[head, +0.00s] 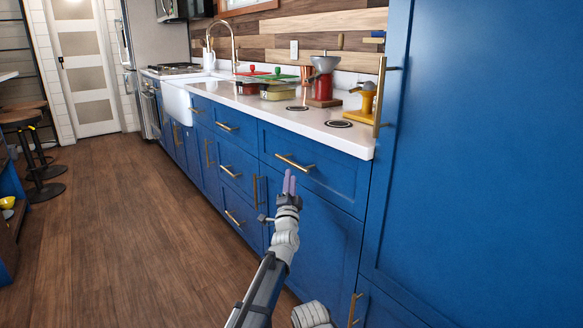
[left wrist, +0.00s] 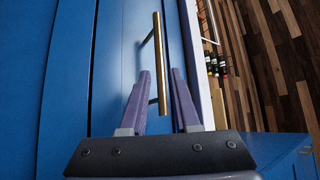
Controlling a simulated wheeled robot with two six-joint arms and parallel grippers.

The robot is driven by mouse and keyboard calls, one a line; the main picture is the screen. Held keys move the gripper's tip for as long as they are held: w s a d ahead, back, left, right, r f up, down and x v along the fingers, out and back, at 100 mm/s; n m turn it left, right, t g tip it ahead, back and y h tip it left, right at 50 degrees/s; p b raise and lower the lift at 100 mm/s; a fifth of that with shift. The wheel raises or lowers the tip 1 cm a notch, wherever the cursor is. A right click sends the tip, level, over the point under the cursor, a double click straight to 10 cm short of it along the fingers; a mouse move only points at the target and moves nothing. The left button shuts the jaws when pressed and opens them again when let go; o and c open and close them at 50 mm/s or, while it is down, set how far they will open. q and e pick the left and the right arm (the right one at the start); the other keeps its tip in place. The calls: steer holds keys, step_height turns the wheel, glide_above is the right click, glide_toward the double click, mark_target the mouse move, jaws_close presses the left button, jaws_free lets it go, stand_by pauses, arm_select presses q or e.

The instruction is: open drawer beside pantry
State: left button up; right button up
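The drawer beside the pantry (head: 335,178) is a blue front under the counter, flush with its neighbours, with a brass bar handle (head: 295,162). The pantry (head: 480,150) is the tall blue cabinet at the right. My left gripper (head: 290,178) has its purple fingertips just below the handle in the head view. In the left wrist view, the handle (left wrist: 160,65) runs between the two open fingers (left wrist: 162,80), with gaps visible on both sides. Whether the bar is fully between the fingertips or just beyond them is hard to tell. My right gripper is not in view.
The white counter (head: 255,108) above holds a red grinder (head: 323,80), a yellow juicer (head: 366,100) and trays. A blue door (head: 310,235) lies below the drawer. The wooden floor (head: 130,220) is clear to the left; stools (head: 35,150) stand at the far left.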

mark_target(292, 163)
arm_select(q)
steer(key=p+x, duration=0.3)
steer(key=x, duration=0.5)
steer(key=shift+s+f, duration=0.1)
jaws_close()
stand_by(1.3)
